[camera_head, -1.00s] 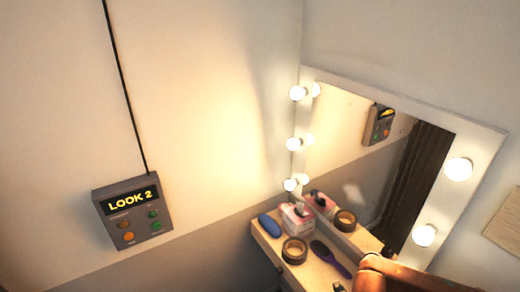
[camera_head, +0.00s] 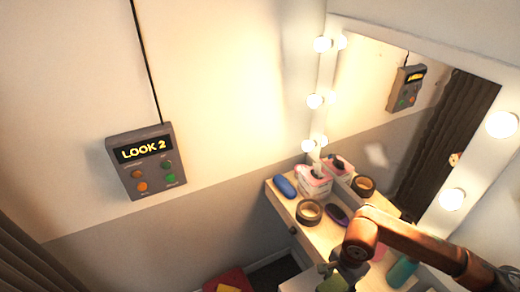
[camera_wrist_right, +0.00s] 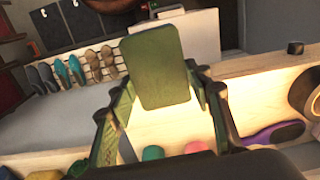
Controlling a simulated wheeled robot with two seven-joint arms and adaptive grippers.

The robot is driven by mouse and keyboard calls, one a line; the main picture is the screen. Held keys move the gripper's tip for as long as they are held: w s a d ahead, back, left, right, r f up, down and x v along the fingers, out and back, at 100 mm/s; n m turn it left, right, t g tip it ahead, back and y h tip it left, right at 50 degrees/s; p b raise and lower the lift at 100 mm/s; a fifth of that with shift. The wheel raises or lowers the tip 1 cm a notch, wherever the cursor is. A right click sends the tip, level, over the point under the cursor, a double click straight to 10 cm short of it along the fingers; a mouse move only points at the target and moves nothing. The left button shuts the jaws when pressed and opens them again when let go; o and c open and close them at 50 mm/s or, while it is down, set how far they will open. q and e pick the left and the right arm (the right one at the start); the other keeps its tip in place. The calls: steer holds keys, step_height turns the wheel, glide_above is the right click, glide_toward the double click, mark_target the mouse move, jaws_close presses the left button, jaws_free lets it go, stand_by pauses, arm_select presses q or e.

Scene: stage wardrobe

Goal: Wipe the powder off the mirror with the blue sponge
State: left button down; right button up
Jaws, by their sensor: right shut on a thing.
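The mirror (camera_head: 388,160) stands at the right of the head view in a white frame with lit bulbs. A pale whitish patch (camera_head: 376,154) shows low on its glass. A blue rounded block (camera_head: 285,187), seemingly the blue sponge, lies at the left end of the dressing table, apart from my gripper. My right gripper (camera_wrist_right: 160,88) is shut on a dark green rectangular block (camera_wrist_right: 155,60), held between its fingers. In the head view the gripper (camera_head: 345,272) hangs near the table's front, with part of the green block showing below. My left gripper is out of view.
The table (camera_head: 318,236) bears a tissue box (camera_head: 313,181), a tape roll (camera_head: 309,212), a purple brush (camera_head: 336,215) and a teal bottle (camera_head: 402,271). A LOOK 2 control box (camera_head: 147,162) hangs on the wall. Several shoes (camera_wrist_right: 75,72) stand on a rack in the wrist view.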

mark_target(330, 280)
steer(key=n, duration=0.2)
steer(key=w+a+f+n+b, duration=0.1)
steer(key=n, duration=0.1)
steer(key=w+f+n+b, duration=0.1)
steer(key=n, duration=0.1)
steer(key=shift+w+a, duration=0.1)
steer(key=shift+a, duration=0.1)
steer(key=shift+w+a+f+n+b, duration=0.2)
steer(key=shift+w+n+b, duration=0.15)
steer(key=shift+n, duration=0.65)
steer(key=shift+w+a+f+n+b, duration=0.2)
steer(key=shift+w+f+n+b, duration=0.1)
steer(key=shift+n, duration=0.7)
steer(key=shift+w+a+f+n+b, duration=0.2)
steer(key=shift+w+n+b, duration=0.15)
steer(key=shift+n, duration=0.65)
steer(key=shift+s, duration=0.1)
